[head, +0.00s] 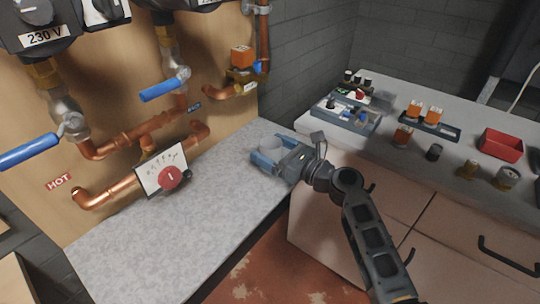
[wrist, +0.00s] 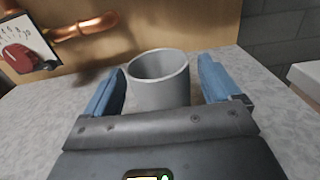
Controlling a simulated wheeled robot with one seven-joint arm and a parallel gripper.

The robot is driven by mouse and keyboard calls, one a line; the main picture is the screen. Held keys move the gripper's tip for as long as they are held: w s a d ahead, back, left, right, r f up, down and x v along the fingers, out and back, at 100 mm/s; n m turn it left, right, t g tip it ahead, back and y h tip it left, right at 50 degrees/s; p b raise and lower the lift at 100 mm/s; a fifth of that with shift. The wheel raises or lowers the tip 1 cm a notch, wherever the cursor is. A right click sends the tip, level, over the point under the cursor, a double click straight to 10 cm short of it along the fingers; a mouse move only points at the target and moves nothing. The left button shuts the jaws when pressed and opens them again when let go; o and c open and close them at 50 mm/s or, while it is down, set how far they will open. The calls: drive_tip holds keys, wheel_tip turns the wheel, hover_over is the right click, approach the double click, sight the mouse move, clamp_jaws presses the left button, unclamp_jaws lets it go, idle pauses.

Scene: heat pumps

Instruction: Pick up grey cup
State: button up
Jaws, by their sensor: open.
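The grey cup (wrist: 160,92) stands upright on the grey countertop, its round open rim facing up in the wrist view. My gripper (wrist: 163,85) is open, with one blue finger to the left of the cup and one to the right. Small gaps show between the cup and the fingers, the left one narrower. The palm hides the cup's lower part. In the head view my gripper (head: 262,158) is at the counter's right edge, and the cup (head: 267,145) shows partly between the fingers.
Copper pipes with blue valve handles (head: 160,90) run along the wooden panel behind. A dial plate with a red knob (head: 168,178) stands at the panel. The counter's left part (head: 150,240) is clear. A second worktop at right holds a red bin (head: 501,145) and trays of small parts (head: 347,118).

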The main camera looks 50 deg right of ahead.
drive_tip(key=shift+w, duration=1.15)
drive_tip(key=c, duration=1)
drive_tip(key=shift+c, duration=0.3)
drive_tip(key=shift+r, duration=0.1)
